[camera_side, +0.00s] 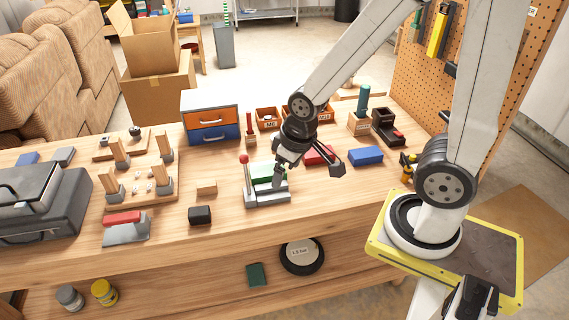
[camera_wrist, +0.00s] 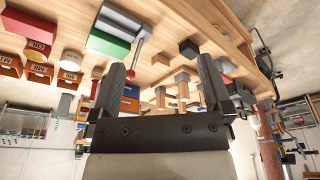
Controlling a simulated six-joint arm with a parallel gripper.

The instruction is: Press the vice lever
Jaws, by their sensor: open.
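The vice (camera_side: 268,198) is a grey base with a green block on it, near the middle of the bench in the side view. Its lever (camera_side: 245,173) is a thin rod standing up at the left end, with a red ball on top. My gripper (camera_side: 308,168) is open and empty, above and to the right of the vice, with one finger in front of it. In the wrist view, the vice (camera_wrist: 121,17) is at the upper left. The lever (camera_wrist: 140,45) there runs down toward the left finger of my gripper (camera_wrist: 160,65); I cannot tell whether they touch.
A blue block (camera_side: 366,155) and a red block (camera_side: 318,156) lie to the right. A black block (camera_side: 200,215) and a wooden block (camera_side: 206,187) lie left of the vice. A drawer unit (camera_side: 210,124) and small bins stand behind. Bare bench lies in front of the vice.

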